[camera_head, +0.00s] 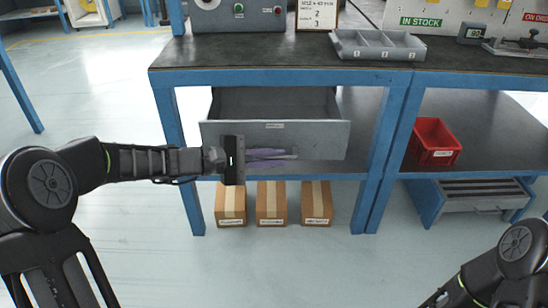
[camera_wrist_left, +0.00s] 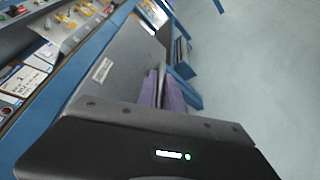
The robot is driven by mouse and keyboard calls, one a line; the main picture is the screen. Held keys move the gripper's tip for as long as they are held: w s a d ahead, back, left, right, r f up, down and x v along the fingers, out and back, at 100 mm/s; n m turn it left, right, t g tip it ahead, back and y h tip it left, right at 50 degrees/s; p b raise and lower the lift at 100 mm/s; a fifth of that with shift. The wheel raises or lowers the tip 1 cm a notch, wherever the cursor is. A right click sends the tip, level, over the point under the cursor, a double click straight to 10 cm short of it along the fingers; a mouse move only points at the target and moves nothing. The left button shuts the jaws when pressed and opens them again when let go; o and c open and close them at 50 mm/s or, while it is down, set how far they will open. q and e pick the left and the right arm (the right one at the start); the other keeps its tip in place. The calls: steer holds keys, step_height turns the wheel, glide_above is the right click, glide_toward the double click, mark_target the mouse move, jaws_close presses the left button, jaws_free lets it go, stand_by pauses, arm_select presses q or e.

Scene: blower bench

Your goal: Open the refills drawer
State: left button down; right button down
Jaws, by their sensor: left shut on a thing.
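The grey drawer (camera_head: 325,138) under the workbench stands open, its front out from the bench and its inside showing empty where visible. A small label sits on its front, too small to read in the head view; the front also shows in the left wrist view (camera_wrist_left: 128,62). My left gripper (camera_head: 268,156) is at the lower middle of the drawer front, its purple fingers shut on the handle (camera_head: 292,157). The fingers hide most of the handle; they also show in the left wrist view (camera_wrist_left: 172,97). Only part of my right arm shows at bottom right; its gripper is out of view.
Several taped cardboard boxes (camera_head: 271,204) stand on the floor below the drawer. A red bin (camera_head: 434,143) sits on the lower shelf at right, above a grey-topped blue step (camera_head: 470,195). A divided grey tray (camera_head: 377,45) lies on the benchtop. The floor in front is clear.

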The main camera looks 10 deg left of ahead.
arm_select(q)
steer(key=c, duration=1.5)
jaws_free()
steer(key=shift+a, duration=0.1)
steer(key=p+v, duration=0.2)
steer(key=v, duration=0.5)
steer(key=shift+s+a, duration=0.25)
